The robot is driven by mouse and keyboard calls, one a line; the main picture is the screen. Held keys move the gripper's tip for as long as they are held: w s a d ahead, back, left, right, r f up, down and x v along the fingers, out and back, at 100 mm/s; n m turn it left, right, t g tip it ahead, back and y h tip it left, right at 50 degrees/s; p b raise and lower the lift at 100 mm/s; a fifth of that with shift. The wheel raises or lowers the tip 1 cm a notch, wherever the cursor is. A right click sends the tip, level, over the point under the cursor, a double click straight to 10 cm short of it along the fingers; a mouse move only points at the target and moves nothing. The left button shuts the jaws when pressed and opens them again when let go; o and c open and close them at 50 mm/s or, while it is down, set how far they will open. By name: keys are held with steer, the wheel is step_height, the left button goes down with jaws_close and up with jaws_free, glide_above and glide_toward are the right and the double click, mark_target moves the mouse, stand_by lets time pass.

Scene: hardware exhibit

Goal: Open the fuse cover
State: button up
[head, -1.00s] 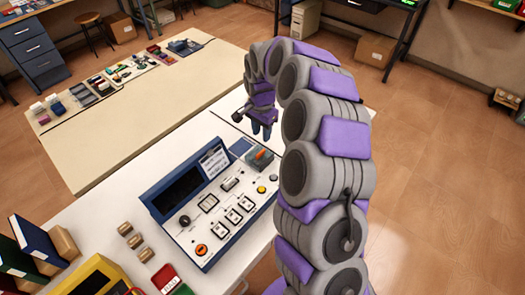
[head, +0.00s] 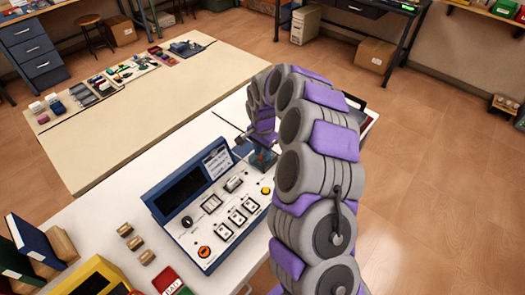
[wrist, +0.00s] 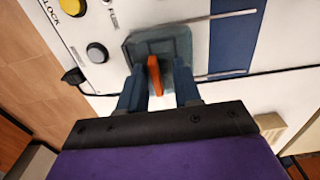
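The blue control panel unit (head: 218,203) stands on a white table, with a dark screen, switches and buttons. At its far right corner is a grey-green fuse housing (wrist: 181,45) with an upright orange piece (wrist: 155,74); I take this to be the fuse cover area. In the head view the housing (head: 263,163) is partly hidden by my arm. My gripper (wrist: 158,92) is at the housing. Its two blue fingers are apart, one on each side of the orange piece. I cannot tell whether they touch the housing.
A yellow button (wrist: 72,7) and a dark button (wrist: 97,53) sit beside the housing. Several brown blocks (head: 136,243), a yellow case (head: 95,278) and binders (head: 32,240) lie to the left. A second table (head: 120,130) stands behind.

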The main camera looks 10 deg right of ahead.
steer(key=shift+c, duration=0.6)
steer(key=shift+d, duration=0.6)
jaws_close()
steer(key=shift+a, duration=0.1)
steer(key=shift+a, duration=0.1)
